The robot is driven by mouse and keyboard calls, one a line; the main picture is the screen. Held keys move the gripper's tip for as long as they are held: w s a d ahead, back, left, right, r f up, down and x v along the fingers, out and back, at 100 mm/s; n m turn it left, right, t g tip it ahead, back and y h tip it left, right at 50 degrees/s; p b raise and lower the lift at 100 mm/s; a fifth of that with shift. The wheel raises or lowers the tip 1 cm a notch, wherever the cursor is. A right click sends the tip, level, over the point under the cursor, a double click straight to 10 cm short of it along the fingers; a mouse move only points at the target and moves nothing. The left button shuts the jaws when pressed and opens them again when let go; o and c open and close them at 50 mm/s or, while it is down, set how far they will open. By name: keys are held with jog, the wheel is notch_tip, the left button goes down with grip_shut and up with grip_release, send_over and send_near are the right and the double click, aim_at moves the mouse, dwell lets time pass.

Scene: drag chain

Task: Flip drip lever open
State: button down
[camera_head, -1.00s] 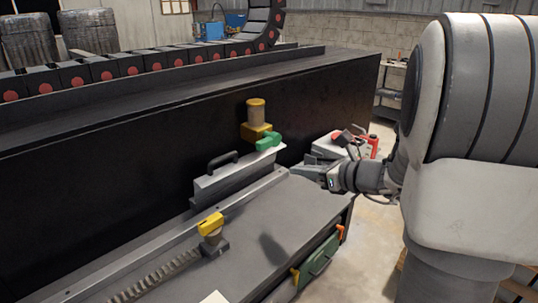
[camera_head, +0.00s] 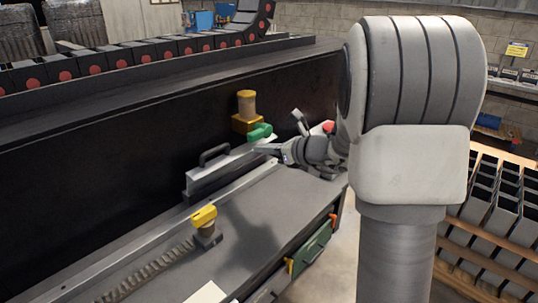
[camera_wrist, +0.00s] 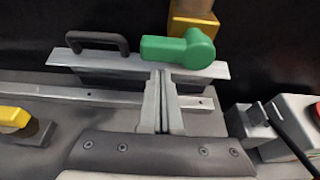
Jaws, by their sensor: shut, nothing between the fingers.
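A green lever (camera_head: 260,131) juts from the base of a yellow block under an amber cylinder (camera_head: 246,105) against the dark wall. In the wrist view the green lever (camera_wrist: 180,48) lies sideways, its thick round end at the right and its arm pointing left. My gripper (camera_head: 266,149) is just in front of and below the lever. In the wrist view my gripper (camera_wrist: 160,73) has its two fingers shut together and empty, tips just below the lever. I cannot tell whether they touch it.
A grey plate with a black handle (camera_head: 214,155) stands beside the lever. A yellow lever (camera_head: 204,216) on another fitting is nearer on the bench. A box with a red button (camera_wrist: 300,118) sits at the right. The grey bench top (camera_head: 265,215) is mostly clear.

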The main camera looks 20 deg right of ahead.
jog(key=shift+r, duration=0.45)
jog(key=shift+p, duration=0.3)
